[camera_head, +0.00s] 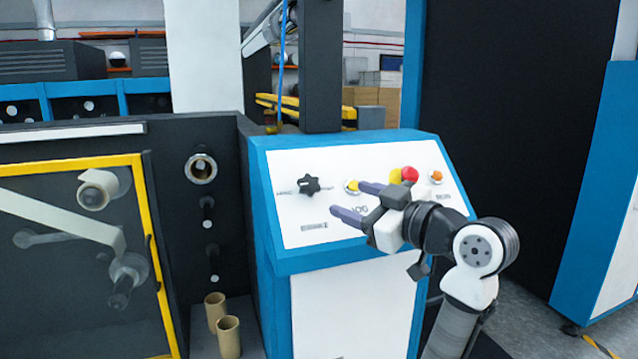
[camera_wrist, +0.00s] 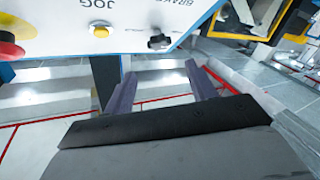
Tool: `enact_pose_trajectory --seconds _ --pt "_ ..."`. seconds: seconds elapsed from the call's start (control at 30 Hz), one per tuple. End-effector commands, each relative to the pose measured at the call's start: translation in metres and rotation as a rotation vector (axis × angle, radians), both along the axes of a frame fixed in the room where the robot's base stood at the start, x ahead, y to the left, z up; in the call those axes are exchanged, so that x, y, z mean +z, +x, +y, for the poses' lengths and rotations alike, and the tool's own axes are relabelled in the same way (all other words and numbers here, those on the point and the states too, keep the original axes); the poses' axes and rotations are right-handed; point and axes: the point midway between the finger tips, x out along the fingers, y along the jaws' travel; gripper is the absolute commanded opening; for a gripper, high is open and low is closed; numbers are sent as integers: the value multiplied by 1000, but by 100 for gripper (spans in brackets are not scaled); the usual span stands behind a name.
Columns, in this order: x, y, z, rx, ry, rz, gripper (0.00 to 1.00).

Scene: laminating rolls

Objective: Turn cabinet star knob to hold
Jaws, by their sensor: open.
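The black star knob (camera_head: 309,184) sits on the left of the white sloped panel (camera_head: 290,215) of a blue control cabinet. Small labels stand on both sides of it, too small to read in the head view. My gripper (camera_head: 352,202) is open and empty, in front of the panel's middle, right of the knob and apart from it. In the wrist view the knob (camera_wrist: 159,42) is at the upper middle, beyond my open fingers (camera_wrist: 160,85).
A yellow button (camera_head: 351,187) marked JOG, a red mushroom button (camera_head: 409,174) and an orange button (camera_head: 435,177) share the panel. A yellow-framed guard (camera_head: 150,220) and two cardboard cores (camera_head: 228,335) stand left. A dark post (camera_head: 322,70) rises behind the cabinet.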

Motion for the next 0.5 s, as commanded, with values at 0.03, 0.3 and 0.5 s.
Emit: enact_pose_trajectory --seconds 0.03,0.3,0.5 --pt "3 9 8 5 2 3 57" --pt "3 53 46 3 3 3 57" --pt "2 77 65 1 3 1 57"
